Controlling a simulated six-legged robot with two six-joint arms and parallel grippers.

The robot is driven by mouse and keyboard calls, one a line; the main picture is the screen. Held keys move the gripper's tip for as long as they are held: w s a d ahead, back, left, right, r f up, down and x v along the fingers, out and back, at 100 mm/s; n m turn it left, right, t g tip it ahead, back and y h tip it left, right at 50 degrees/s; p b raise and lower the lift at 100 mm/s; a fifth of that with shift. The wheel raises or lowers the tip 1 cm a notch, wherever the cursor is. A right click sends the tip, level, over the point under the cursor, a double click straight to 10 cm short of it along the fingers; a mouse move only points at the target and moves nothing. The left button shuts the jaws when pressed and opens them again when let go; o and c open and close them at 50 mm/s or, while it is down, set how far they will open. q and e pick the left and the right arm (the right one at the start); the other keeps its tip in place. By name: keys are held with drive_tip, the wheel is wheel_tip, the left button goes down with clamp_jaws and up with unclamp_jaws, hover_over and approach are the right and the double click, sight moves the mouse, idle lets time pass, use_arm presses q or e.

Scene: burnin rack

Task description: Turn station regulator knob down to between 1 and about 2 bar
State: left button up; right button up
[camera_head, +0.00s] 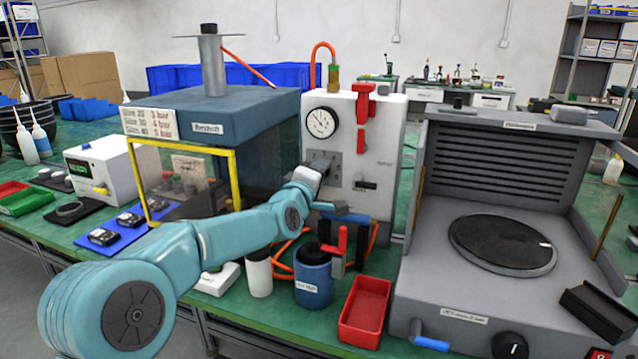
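A white station panel (385,140) stands at the centre back of the bench. Its round pressure gauge (321,122) has a white face and a black rim. The needle and numbers are too small to read. My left arm comes in from the left, and its gripper (322,168) is at the grey plate on the panel, just below the gauge. The gripper's own arm and wrist hide what is between or behind its fingers, so I cannot tell whether it touches a regulator knob. My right gripper is not in view.
A red lever (363,105) and black handle (367,185) are on the panel. A blue cup (313,285) and red tray (364,310) stand below. A yellow-framed box (235,175) is at left; a grey machine (455,255) with a round plate is at right.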

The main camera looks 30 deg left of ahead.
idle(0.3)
use_arm(q)
drive_tip(key=o, duration=1.1)
drive_tip(key=shift+c, duration=0.2)
